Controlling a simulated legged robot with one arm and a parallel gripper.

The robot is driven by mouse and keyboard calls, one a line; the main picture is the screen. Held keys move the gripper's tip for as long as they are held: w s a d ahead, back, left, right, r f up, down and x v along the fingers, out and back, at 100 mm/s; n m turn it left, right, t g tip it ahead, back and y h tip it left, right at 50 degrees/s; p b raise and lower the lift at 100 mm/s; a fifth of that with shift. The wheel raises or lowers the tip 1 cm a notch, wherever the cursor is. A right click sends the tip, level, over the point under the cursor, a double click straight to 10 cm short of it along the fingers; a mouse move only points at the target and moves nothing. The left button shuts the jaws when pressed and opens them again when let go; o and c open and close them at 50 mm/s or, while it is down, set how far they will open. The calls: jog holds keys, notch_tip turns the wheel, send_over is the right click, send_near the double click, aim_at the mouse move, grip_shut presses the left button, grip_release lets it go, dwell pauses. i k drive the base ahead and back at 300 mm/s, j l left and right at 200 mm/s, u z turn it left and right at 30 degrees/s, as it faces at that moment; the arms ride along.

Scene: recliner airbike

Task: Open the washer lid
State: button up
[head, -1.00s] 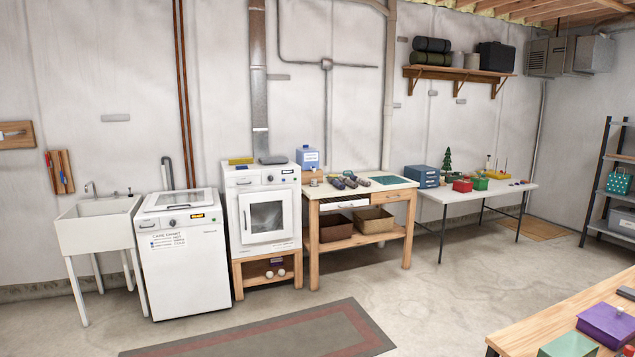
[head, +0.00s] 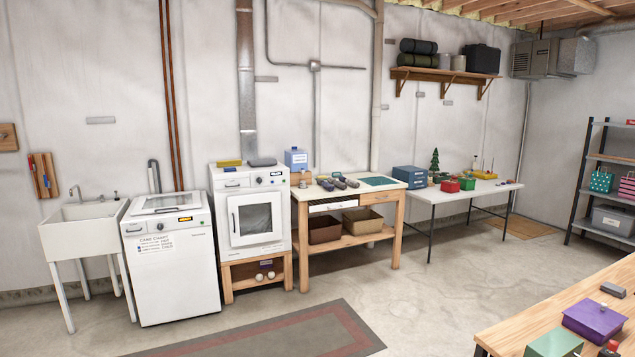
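The white top-loading washer (head: 174,265) stands against the back wall at the left, between the sink and the front-loading machine. Its lid (head: 168,202), with a grey glass panel, lies closed on top. A small lit orange display shows on its front control strip, with printed text below on the front. My gripper is not in the head view, so its state and its place relative to the lid cannot be seen.
A white utility sink (head: 84,232) stands left of the washer. A white front-loading machine (head: 252,222) on a wooden stand is at its right. A grey-red rug (head: 262,335) lies in front on open floor. A wooden table (head: 510,322) is at lower right.

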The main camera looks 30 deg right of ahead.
aim_at(138, 209)
jog(key=i+l+z, duration=0.15)
jog(key=i+z, duration=0.15)
jog(key=i, duration=0.35)
jog(key=i+z, duration=0.25)
jog(key=i, duration=3.35)
jog(key=i+l+u, duration=0.1)
jog(key=i+u, duration=0.15)
jog(key=i, duration=0.25)
jog(key=i+l+u, duration=0.2)
jog(key=i, duration=0.35)
jog(key=i+l+u, duration=0.25)
jog(key=i, duration=0.25)
jog(key=i+l+u, duration=0.2)
jog(key=i+l, duration=0.15)
jog(key=i, duration=0.15)
